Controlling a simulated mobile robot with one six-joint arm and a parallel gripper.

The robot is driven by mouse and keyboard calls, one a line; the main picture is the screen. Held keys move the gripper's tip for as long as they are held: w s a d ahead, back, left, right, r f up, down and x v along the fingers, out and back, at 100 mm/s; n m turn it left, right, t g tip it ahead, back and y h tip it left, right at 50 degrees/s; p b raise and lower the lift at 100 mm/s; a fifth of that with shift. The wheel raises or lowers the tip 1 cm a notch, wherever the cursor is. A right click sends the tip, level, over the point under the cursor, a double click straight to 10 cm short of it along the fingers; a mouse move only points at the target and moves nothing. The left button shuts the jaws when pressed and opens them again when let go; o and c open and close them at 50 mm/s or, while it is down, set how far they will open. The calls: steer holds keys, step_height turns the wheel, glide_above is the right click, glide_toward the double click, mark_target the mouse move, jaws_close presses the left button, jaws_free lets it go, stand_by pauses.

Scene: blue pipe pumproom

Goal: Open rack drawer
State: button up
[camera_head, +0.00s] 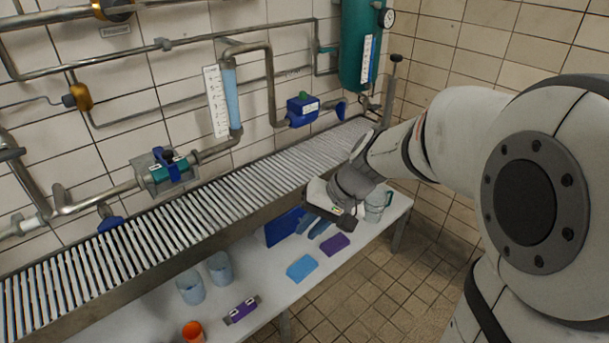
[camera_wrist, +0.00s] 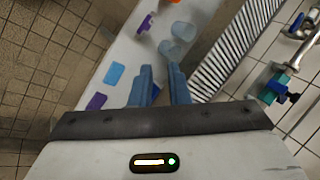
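No drawer with a handle can be made out in either view. A long slatted metal rack (camera_head: 190,215) runs along the tiled wall above a white bench, and it also shows in the wrist view (camera_wrist: 222,62). A dark blue panel (camera_head: 284,228) stands under the rack, behind my gripper; I cannot tell whether it is a drawer. My gripper (camera_head: 309,230) hangs over the bench in front of the rack. In the wrist view its two blue fingers (camera_wrist: 162,72) are apart with an empty gap between them.
The white bench (camera_head: 318,284) holds a light blue block (camera_head: 302,268), a purple block (camera_head: 335,243), a purple item (camera_head: 242,310), clear blue cups (camera_head: 190,287), an orange cup (camera_head: 194,332) and a clear jug (camera_head: 376,205). Pipes and valves line the wall. Tiled floor (camera_head: 400,285) is open at right.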

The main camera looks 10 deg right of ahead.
steer(key=w+d+f+m+t+y+b, duration=0.2)
steer(key=w+f+m+t+y+b, duration=0.25)
steer(key=w+f+b, duration=1)
steer(key=w+d+f+m+t+h+b, duration=0.1)
steer(key=w+d+f+m+t, duration=0.15)
steer(key=w+d+f, duration=0.5)
steer(key=w+d+f+m+t+b, duration=0.15)
steer(key=w+f+t, duration=0.25)
steer(key=w+f, duration=0.8)
steer(key=shift+m, duration=0.35)
steer(key=x, duration=0.6)
steer(key=shift+s+a+f+b, duration=0.1)
steer(key=shift+a+f+b, duration=0.1)
steer(key=shift+f+b, duration=0.2)
jaws_close()
